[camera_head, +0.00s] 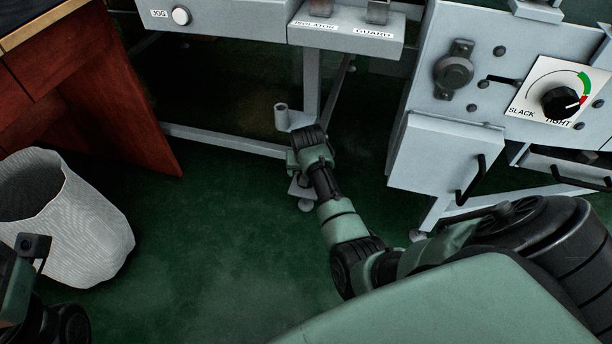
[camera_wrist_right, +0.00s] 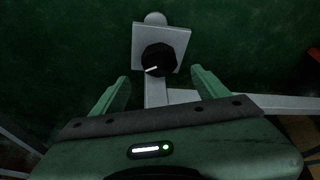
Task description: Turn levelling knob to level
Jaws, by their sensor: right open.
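The levelling knob (camera_wrist_right: 158,59) is a black many-sided knob with a white pointer line, on a square grey plate (camera_wrist_right: 177,36) in the right wrist view. Its pointer slants to the lower left. My right gripper (camera_wrist_right: 158,80) is open, with one green finger on each side below the knob; neither finger appears to touch it. In the head view my right gripper (camera_head: 309,152) is down at the foot of a conveyor leg, and it hides the knob. Part of my left arm (camera_head: 22,275) shows at the lower left; its fingers cannot be made out clearly.
A white waste bin (camera_head: 75,225) and a red-brown desk (camera_head: 100,110) stand at left. A grey panel with a SLACK/TIGHT dial (camera_head: 562,100) and a box with a black handle (camera_head: 440,155) are at right. A low grey frame bar (camera_head: 225,140) runs behind my right gripper.

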